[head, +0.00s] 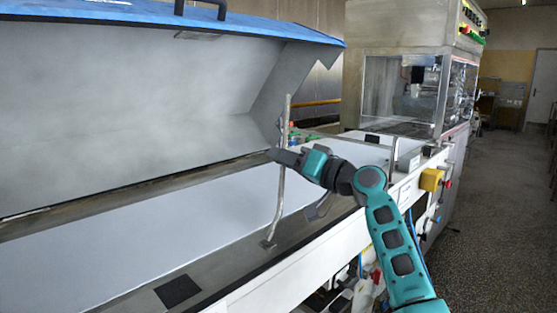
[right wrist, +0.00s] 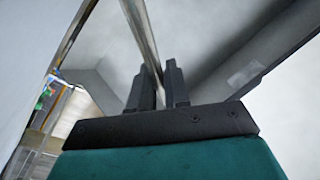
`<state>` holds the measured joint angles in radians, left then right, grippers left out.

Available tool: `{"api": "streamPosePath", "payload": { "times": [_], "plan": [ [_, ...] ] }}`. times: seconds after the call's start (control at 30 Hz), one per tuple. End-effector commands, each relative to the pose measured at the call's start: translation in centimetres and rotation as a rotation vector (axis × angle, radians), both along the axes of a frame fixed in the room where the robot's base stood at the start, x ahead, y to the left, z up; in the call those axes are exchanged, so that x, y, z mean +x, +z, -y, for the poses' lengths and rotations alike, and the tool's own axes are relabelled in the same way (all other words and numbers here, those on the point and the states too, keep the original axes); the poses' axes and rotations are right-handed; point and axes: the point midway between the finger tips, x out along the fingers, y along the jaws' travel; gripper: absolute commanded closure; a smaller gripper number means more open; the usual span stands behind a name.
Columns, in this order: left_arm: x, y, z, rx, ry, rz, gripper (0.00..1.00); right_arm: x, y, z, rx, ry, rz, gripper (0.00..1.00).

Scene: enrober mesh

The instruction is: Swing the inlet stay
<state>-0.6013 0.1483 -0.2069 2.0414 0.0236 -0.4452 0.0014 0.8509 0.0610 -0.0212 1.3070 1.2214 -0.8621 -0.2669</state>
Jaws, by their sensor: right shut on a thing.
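The inlet stay (head: 279,196) is a thin grey metal rod with a bend, standing nearly upright. Its foot is at the near rim of the long machine bed, and its top end rises free in front of the raised cover (head: 130,105). My right gripper (head: 276,153) reaches in from the right and is shut on the stay about midway up. In the right wrist view the stay (right wrist: 143,36) runs down between the two dark fingers (right wrist: 163,88). My left gripper does not show in either view.
The pale belt (head: 150,235) lies under the open cover, with a dark square pad (head: 178,291) on the near rim. A steel machine with a clear housing (head: 400,88) stands at the back. A yellow box (head: 431,180) sticks out from the side. The floor at right is clear.

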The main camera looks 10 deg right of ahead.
Motion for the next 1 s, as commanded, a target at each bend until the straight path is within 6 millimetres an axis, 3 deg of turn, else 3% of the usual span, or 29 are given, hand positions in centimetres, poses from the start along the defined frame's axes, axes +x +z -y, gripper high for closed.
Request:
{"api": "streamPosePath", "payload": {
  "times": [0.43,0.47,0.67,1.0],
  "plan": [
    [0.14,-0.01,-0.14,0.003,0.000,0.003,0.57,0.10,-0.09,0.15,0.008,0.000,-0.006,1.00],
    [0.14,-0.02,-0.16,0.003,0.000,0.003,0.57,0.10,-0.08,0.15,0.008,0.000,-0.006,0.81],
    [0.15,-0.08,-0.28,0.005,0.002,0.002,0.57,0.08,-0.08,0.13,0.008,0.000,-0.006,0.62],
    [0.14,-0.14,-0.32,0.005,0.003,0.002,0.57,-0.27,-0.21,0.55,0.008,-0.001,-0.006,0.62]
  ]
}}
